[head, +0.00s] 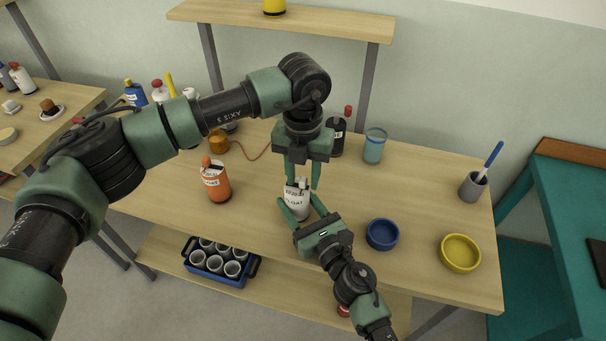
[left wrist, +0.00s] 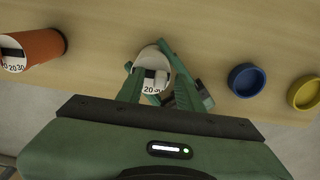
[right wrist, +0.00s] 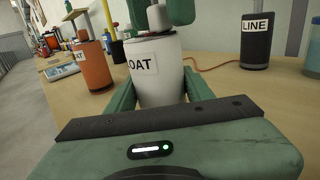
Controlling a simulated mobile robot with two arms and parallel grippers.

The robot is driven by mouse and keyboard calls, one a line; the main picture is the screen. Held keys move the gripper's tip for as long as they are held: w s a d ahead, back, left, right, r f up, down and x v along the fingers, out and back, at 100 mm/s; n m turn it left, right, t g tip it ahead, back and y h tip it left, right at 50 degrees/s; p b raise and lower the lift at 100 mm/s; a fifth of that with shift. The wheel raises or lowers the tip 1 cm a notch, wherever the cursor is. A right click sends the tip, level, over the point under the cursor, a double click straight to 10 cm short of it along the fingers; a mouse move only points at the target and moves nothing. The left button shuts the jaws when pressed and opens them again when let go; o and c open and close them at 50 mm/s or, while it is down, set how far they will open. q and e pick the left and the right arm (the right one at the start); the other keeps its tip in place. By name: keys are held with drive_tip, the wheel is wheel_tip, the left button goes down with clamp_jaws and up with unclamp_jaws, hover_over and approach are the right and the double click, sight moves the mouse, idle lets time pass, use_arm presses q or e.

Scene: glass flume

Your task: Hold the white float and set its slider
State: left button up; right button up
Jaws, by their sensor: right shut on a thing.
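The white float (head: 296,203), a white cylinder with a dark-lettered label, stands upright near the front middle of the table. It also shows in the right wrist view (right wrist: 155,75). My right gripper (head: 296,209) is shut on its body from the front. Its slider (right wrist: 158,18) is a pale knob on top; a numbered scale shows beside it in the left wrist view (left wrist: 153,88). My left gripper (head: 302,182) points down from above, its fingers apart on either side of the slider. Whether a finger touches the slider is unclear.
An orange float (head: 216,183) stands to the left. A blue bowl (head: 382,235) and a yellow bowl (head: 460,253) lie to the right. A dark bottle (head: 337,138) and a blue-tinted glass (head: 374,147) stand behind. An orange cord (head: 255,154) runs across the back.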

use_arm(q)
clamp_jaws()
idle(1.3)
